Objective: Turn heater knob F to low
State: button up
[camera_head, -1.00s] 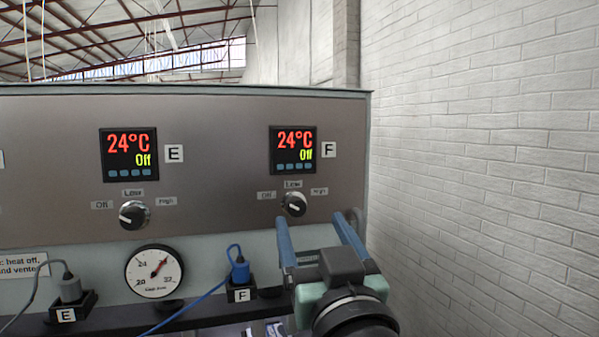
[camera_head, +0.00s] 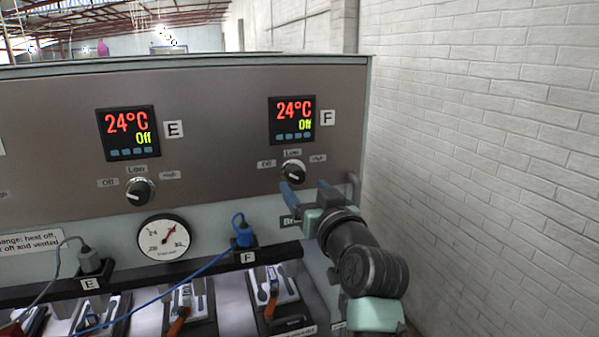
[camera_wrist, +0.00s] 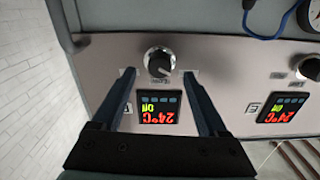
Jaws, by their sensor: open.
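Heater knob F (camera_head: 293,172) is a dark round knob with a silver rim on the grey panel, below labels reading Off, Low and High. Its display (camera_head: 293,120) shows 24°C and Off, with the label F (camera_head: 327,118) beside it. My gripper (camera_head: 306,191) is open, its two blue fingers just below and right of the knob in the head view. In the upside-down wrist view the knob (camera_wrist: 160,63) appears between the spread fingertips (camera_wrist: 159,76), with nothing gripped. I cannot tell how far the tips are from the panel. The small labels are partly hidden by fingers there.
Knob E (camera_head: 139,192) and its display (camera_head: 128,134) are to the left. A white brick wall (camera_head: 480,150) stands close on the right.

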aim_at(298, 179)
jog(key=shift+p+x, duration=0.55)
jog(key=shift+x, duration=1.45)
jog(key=shift+c, duration=0.2)
grip_shut()
